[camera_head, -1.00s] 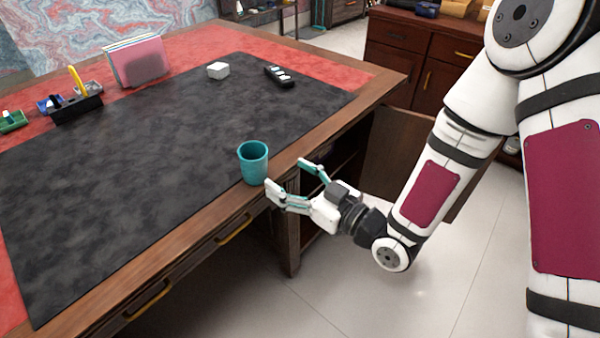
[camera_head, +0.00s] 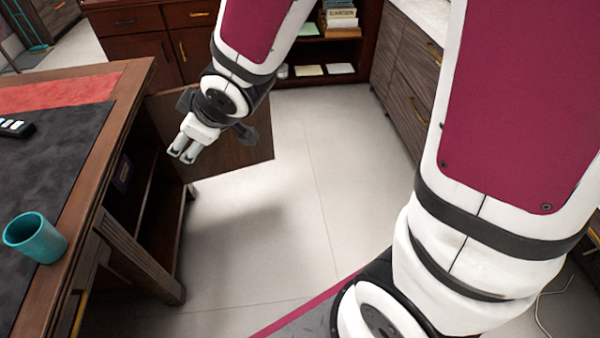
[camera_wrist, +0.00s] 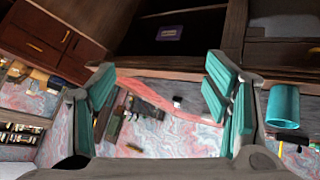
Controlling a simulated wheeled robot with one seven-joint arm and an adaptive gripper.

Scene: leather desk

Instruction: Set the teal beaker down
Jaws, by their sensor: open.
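The teal beaker (camera_head: 35,238) stands upright on the desk, at the dark pad's edge beside the wooden front rim (camera_head: 95,190). Its mouth faces up and nothing holds it. My gripper (camera_head: 182,150) is off the desk to the right, over the floor side and well apart from the beaker. In the wrist view, the teal-padded fingers (camera_wrist: 163,92) are spread with nothing between them. The beaker also shows in the wrist view (camera_wrist: 283,106), to the right of the fingers.
An open wooden cabinet door (camera_head: 225,145) hangs behind my gripper. A black remote-like object (camera_head: 14,127) lies on the desk pad. Dark red cabinets (camera_head: 155,50) stand at the back. The tiled floor (camera_head: 260,230) to the right of the desk is clear.

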